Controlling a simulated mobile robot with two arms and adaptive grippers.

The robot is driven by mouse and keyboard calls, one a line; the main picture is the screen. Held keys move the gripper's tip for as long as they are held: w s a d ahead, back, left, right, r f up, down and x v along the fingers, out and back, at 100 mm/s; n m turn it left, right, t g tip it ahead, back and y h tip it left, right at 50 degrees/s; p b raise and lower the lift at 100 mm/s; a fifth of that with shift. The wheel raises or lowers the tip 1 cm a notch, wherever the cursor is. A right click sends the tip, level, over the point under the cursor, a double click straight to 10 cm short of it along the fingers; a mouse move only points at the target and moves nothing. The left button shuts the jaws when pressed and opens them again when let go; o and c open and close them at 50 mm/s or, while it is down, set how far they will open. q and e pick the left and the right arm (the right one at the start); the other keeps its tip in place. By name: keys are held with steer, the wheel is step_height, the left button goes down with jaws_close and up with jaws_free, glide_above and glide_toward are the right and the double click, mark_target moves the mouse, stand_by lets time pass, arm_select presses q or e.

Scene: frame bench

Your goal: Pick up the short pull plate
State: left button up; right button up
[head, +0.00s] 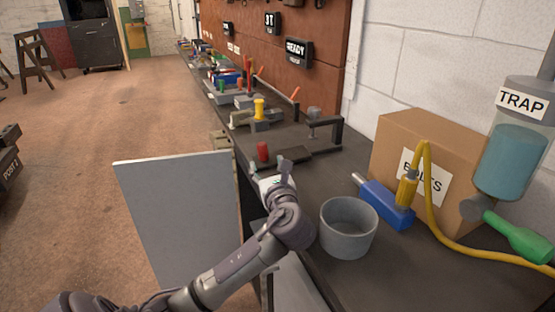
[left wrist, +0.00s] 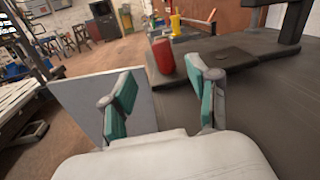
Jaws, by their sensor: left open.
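My left gripper (head: 273,174) is at the near edge of the dark bench, with its fingers pointing away along it. In the left wrist view the gripper (left wrist: 160,82) is open, with nothing between its green-padded fingers. A flat dark plate (head: 304,156) lies on the bench just beyond; it also shows in the left wrist view (left wrist: 228,58), right of and beyond the fingers. I cannot tell for sure that it is the short pull plate. A red cylinder (head: 263,151) stands at its left end, also in the left wrist view (left wrist: 163,56). My right gripper is not in view.
A dark clamp-like bracket (head: 335,132) stands behind the plate. A grey round pot (head: 347,240), a blue block (head: 385,205) and a cardboard box (head: 455,135) with a yellow hose are at right. A grey panel (head: 185,215) stands left of the bench. Several tools crowd the far bench.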

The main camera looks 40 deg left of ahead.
mark_target(263, 148)
arm_select(q)
steer(key=x, duration=0.3)
steer(key=shift+a, duration=0.1)
steer(key=shift+r+b+x, duration=0.2)
steer(key=shift+b+x, duration=0.05)
steer(key=shift+x, duration=1.35)
steer(key=shift+r+b+x, duration=0.15)
steer(key=shift+b+x, duration=0.1)
steer(key=shift+x, duration=1.3)
steer(key=shift+w, duration=0.15)
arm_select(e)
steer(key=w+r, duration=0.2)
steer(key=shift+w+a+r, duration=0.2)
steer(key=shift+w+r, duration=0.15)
arm_select(q)
jaws_close()
steer(key=shift+r, duration=0.15)
